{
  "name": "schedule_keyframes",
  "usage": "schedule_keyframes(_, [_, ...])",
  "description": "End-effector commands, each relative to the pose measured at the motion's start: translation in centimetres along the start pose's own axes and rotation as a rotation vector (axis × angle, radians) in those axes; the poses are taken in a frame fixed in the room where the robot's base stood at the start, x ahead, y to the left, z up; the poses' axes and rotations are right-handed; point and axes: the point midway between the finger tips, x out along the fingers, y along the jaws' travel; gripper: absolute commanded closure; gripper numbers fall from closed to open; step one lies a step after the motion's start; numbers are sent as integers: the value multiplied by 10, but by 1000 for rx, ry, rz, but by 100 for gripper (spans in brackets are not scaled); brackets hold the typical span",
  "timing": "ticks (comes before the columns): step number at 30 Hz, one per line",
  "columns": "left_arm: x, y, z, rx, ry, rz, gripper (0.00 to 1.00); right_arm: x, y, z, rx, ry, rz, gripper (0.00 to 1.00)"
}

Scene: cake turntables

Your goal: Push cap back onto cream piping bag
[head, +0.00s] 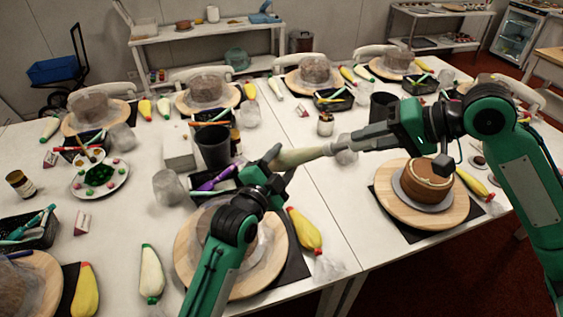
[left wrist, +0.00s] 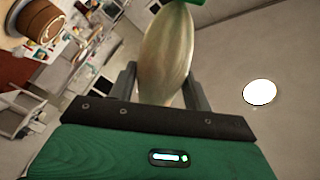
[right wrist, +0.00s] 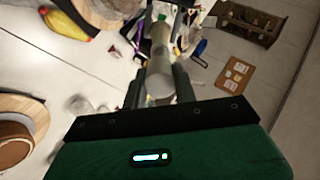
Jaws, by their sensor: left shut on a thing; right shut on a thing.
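The cream piping bag (head: 297,156) is held in the air between my two grippers, lying roughly level above the table. My left gripper (head: 273,160) is shut on the bag at its left end. In the left wrist view the bag (left wrist: 167,52) stands between the fingers, with green at its far end. My right gripper (head: 338,148) is shut on a pale, narrow, rounded piece (right wrist: 159,75) at the other end. I cannot tell whether this piece is the cap or the bag's tip. Any seam between bag and cap is not clear.
A brown cake on a wooden turntable (head: 381,200) stands right of the grippers. Another turntable (head: 185,255) lies under my left arm.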

Motion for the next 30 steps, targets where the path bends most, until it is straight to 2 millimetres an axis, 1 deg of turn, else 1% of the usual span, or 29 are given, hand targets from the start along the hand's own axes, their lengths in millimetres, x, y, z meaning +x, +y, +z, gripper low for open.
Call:
schedule_keyframes(18, [0, -1, 0, 0, 1, -2, 61, 18, -1, 0, 0, 0, -1, 91])
schedule_keyframes(30, [0, -1, 0, 0, 1, -2, 61, 19, -1, 0, 0, 0, -1, 91])
